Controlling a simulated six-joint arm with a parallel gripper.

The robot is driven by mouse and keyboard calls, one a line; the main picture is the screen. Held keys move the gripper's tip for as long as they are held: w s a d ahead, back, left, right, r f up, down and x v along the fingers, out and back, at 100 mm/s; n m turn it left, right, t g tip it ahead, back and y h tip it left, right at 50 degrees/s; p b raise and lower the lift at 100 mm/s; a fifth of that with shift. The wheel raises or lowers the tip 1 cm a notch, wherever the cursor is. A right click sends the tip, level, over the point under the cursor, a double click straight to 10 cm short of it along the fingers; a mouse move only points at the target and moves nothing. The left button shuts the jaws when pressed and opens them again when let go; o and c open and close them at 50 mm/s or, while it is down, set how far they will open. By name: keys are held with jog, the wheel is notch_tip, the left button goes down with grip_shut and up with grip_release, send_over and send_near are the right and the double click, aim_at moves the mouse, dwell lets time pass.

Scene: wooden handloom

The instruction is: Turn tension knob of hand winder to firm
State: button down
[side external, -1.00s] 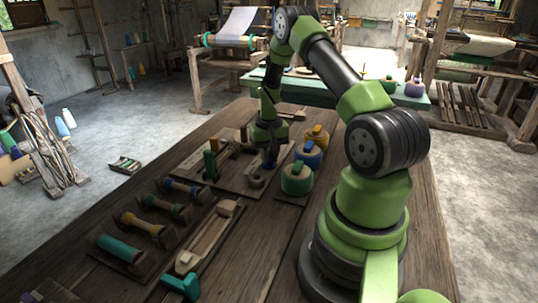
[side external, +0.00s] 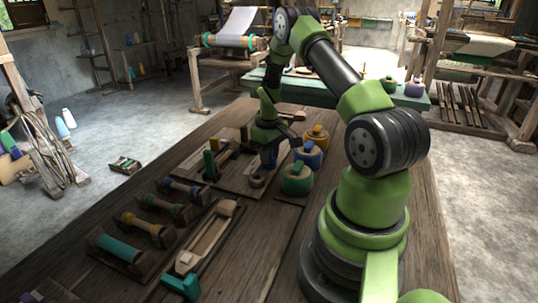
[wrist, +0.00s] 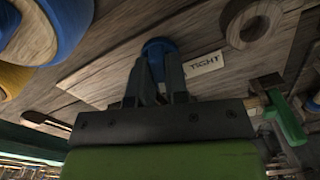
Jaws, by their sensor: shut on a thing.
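A blue knob (wrist: 158,47) sits on the wooden board of the winder (wrist: 110,72) in the wrist view. A pale label reading "TIGHT" (wrist: 204,62) lies on the board just right of the knob. My gripper (wrist: 158,68) is shut on the blue knob, one finger on each side; the fingers hide part of it. In the side view my gripper (side external: 268,155) points down at the winder board, and the knob is mostly hidden there. A green handle (wrist: 286,115) and a wooden ring (wrist: 252,22) are to the right in the wrist view.
Green (side external: 297,180), blue (side external: 309,156) and yellow (side external: 317,137) spools stand close to the right of my gripper. Several wound bobbins (side external: 143,225) and a wooden shuttle (side external: 207,243) lie nearer the camera. Bare tabletop (side external: 262,245) shows at the front.

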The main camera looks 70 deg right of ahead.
jog(key=shift+n, duration=1.6)
jog(key=c, duration=1.1)
grip_release()
jog(key=shift+r, duration=0.1)
notch_tip(320, 180, up, 10)
jog(key=shift+f, duration=0.1)
